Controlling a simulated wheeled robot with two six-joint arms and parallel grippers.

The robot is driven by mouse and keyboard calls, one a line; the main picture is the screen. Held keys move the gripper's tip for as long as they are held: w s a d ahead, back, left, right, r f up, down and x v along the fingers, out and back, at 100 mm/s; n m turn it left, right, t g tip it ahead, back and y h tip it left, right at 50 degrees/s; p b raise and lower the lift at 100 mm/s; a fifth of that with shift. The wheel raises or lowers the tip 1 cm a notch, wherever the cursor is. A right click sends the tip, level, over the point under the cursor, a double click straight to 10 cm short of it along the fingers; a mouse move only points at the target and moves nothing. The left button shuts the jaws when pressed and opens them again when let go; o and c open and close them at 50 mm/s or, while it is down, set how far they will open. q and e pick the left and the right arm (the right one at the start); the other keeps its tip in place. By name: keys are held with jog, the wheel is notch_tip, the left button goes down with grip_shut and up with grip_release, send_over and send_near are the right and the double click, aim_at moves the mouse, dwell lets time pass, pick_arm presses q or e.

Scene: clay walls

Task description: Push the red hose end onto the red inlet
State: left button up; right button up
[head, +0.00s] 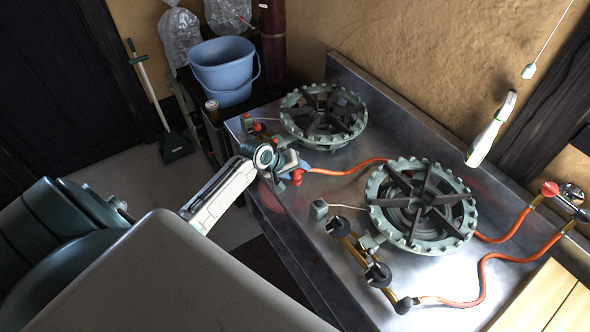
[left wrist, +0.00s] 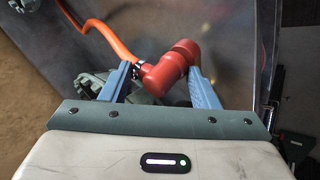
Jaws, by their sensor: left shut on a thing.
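My left gripper (head: 293,167) is over the left edge of the steel counter, in front of the back burner. Its blue fingers are shut on the red hose end (left wrist: 166,74), a red elbow piece, in the left wrist view. In the head view the hose end (head: 297,178) shows partly below the fingers. The orange hose (head: 345,171) runs from it to the right, behind the front burner. Small red parts (head: 247,119) sit left of the back burner; I cannot tell whether one is the red inlet. No joint between hose end and inlet is visible. My right gripper is out of view.
The back burner (head: 289,104) and front burner (head: 379,199) stand on the counter (head: 345,285). The front burner's brass pipe with black knobs (head: 378,275) lies near the counter's front edge. A blue bucket (head: 222,77) stands behind left; a white bottle (head: 487,137) is at right.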

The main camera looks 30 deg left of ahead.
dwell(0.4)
pick_arm(q)
jog(key=shift+p, duration=0.4)
jog(key=shift+f, duration=0.3)
dwell(0.4)
jog(key=shift+s+f, duration=0.15)
